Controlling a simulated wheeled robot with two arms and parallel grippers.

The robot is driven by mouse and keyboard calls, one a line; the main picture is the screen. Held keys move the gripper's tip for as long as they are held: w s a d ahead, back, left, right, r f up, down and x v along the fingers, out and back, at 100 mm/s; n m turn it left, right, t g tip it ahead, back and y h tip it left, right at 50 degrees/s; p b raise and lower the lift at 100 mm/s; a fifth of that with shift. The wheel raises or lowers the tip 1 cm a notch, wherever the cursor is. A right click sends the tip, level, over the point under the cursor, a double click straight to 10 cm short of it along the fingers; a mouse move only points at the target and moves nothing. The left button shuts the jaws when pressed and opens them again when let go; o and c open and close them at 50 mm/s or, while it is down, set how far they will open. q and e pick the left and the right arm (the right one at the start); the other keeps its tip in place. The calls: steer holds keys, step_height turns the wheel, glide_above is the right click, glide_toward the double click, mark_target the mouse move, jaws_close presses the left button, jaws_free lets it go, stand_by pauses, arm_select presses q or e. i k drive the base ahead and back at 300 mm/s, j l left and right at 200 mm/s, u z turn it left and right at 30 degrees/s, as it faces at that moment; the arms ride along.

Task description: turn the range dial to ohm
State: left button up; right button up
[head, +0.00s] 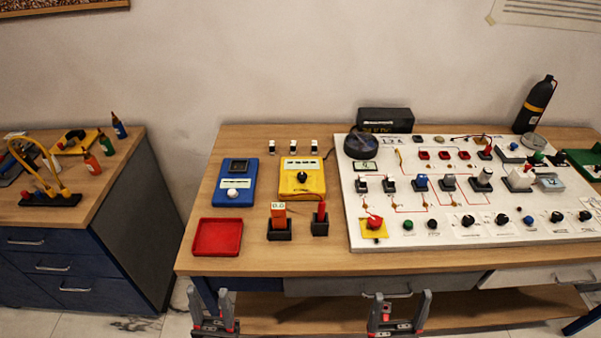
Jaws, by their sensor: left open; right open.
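A yellow meter (287,188) lies on the workbench, left of the white panel. Its black round range dial (302,177) sits in the middle of its face, below a pale display strip. The dial's markings are too small to read, so I cannot tell its setting. A blue meter (232,170) with a white knob (232,193) lies to its left. My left gripper (208,296) is open and empty, low at the bench's front left. My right gripper (402,298) is open and empty in front of the bench's drawer edge. Both are well apart from the dial.
A red tray (217,237) lies front left. Black holders with an orange block (279,217) and a red probe (321,212) stand in front of the yellow meter. The white panel (345,180) with many knobs and switches fills the right. A side cabinet (90,245) stands left.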

mark_target(302, 175)
steer(key=i+j, duration=0.1)
steer(key=j, duration=0.7)
steer(key=i+j, duration=0.15)
steer(key=j, duration=0.25)
